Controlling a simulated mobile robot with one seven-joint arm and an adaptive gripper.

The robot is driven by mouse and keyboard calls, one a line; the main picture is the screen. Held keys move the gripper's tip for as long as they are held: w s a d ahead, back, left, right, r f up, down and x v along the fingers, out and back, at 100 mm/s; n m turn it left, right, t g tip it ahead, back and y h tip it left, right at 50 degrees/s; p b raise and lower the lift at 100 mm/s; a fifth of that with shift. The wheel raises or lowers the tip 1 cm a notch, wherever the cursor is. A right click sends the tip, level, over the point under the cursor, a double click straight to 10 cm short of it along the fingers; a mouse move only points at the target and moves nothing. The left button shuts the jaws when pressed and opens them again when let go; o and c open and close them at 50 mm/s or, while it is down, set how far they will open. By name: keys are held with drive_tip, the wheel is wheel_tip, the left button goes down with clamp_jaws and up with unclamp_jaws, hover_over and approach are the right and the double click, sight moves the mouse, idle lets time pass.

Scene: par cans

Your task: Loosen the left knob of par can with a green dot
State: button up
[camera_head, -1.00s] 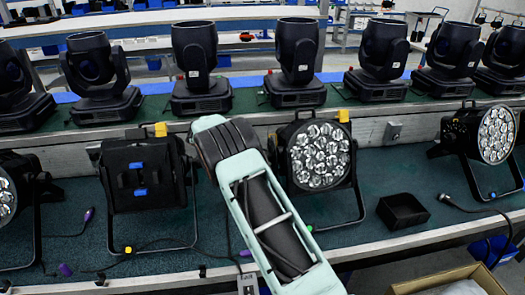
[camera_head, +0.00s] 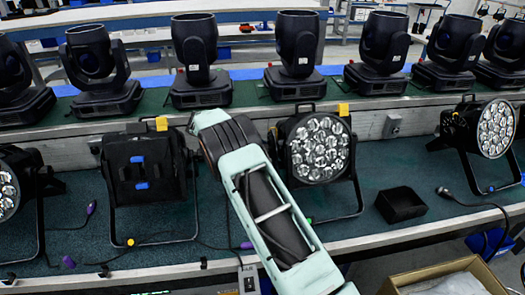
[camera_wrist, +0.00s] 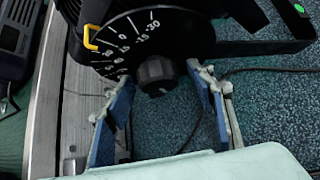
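The par can with a green dot (camera_head: 320,150) stands on the lower bench, just right of my arm in the head view. Its green dot (camera_head: 309,220) is low on the stand, and the dot also shows at the top right of the wrist view (camera_wrist: 299,8). In the wrist view, a black round knob (camera_wrist: 156,74) sits at the centre of a dial plate (camera_wrist: 150,40) with white numbers. My gripper (camera_wrist: 160,78) is open, its blue-padded fingers on either side of the knob. Gaps show beside the knob. In the head view my arm hides the gripper.
Another par can (camera_head: 144,170) with a yellow dot (camera_head: 130,242) stands left, and one more (camera_head: 480,140) at the right. A small black box (camera_head: 400,204) lies on the bench. A cable (camera_wrist: 270,70) runs beside the fingers. Moving-head lights (camera_head: 299,60) line the back shelf.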

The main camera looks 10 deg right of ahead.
drive_tip(key=v, duration=1.2)
